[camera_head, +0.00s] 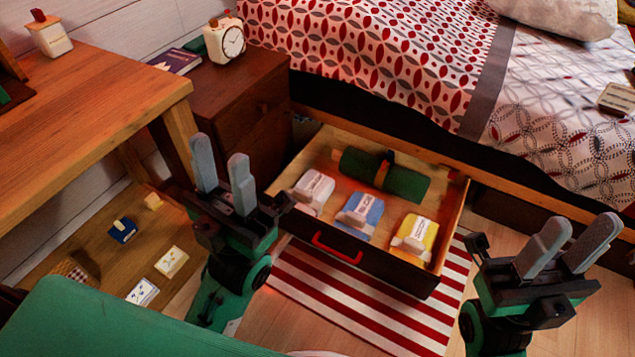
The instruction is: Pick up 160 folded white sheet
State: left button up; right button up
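The white folded sheet (313,187) lies at the left of an open under-bed drawer (388,258), with a pale label whose print I cannot read. Beside it in the drawer lie a blue folded sheet (359,214) and a yellow folded sheet (415,235), each with a pale label. My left gripper (220,152) is open and empty, its fingers pointing up, left of the drawer and the white sheet. My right gripper (579,232) is open and empty, to the right of the drawer and apart from it.
A green roll (385,175) lies at the drawer's back. The bed (390,60) is behind; a striped rug (345,300) lies in front.

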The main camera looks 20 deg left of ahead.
aim_at(312, 189)
jog(key=i+l+u, duration=0.2)
jog(key=i+u, duration=0.15)
jog(key=i+l+u, duration=0.35)
jog(key=i, duration=0.2)
jog(key=u, duration=1.15)
